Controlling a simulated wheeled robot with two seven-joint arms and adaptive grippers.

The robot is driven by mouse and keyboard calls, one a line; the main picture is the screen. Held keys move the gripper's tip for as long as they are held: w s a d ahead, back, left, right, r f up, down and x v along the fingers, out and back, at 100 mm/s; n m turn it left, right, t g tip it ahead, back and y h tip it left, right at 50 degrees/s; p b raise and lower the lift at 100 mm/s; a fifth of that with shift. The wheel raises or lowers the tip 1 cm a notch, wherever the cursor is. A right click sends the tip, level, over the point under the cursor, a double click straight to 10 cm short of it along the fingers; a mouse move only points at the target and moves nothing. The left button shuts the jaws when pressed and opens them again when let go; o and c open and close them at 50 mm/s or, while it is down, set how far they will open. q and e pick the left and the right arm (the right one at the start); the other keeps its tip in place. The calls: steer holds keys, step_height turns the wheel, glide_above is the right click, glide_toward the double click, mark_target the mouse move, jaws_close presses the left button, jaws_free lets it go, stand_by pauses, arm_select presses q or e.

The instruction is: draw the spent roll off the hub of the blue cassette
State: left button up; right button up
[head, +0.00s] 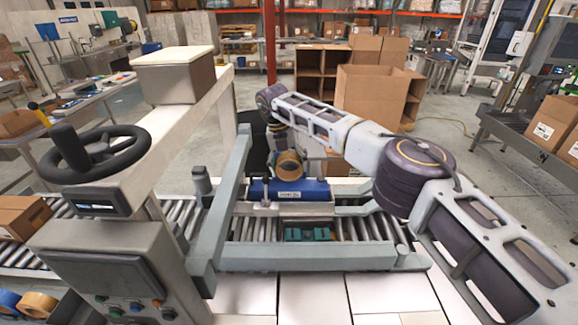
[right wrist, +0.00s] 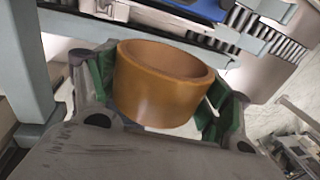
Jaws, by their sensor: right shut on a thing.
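The blue cassette (head: 312,190) sits on the frame over the roller conveyor in the head view, with a small white label on its front. Its blue edge also shows at the top of the right wrist view (right wrist: 205,8). My right gripper (right wrist: 160,98) is shut on a tan-brown roll (right wrist: 165,85), with its green-padded fingers on either side. In the head view the roll (head: 288,165) shows just above and behind the cassette. In the wrist view the roll looks apart from the cassette. The hub cannot be made out. My left gripper is not in view.
A grey crossbar frame (head: 300,258) surrounds the cassette over the rollers. A machine with a black handwheel (head: 95,150) stands at left. A blue roll (head: 8,300) and a tan roll (head: 38,303) lie at bottom left. Cardboard boxes (head: 372,88) stand behind.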

steer(key=s+b, duration=0.1)
steer(key=s, duration=2.6)
steer(key=shift+s, duration=0.3)
stand_by(0.8)
stand_by(0.4)
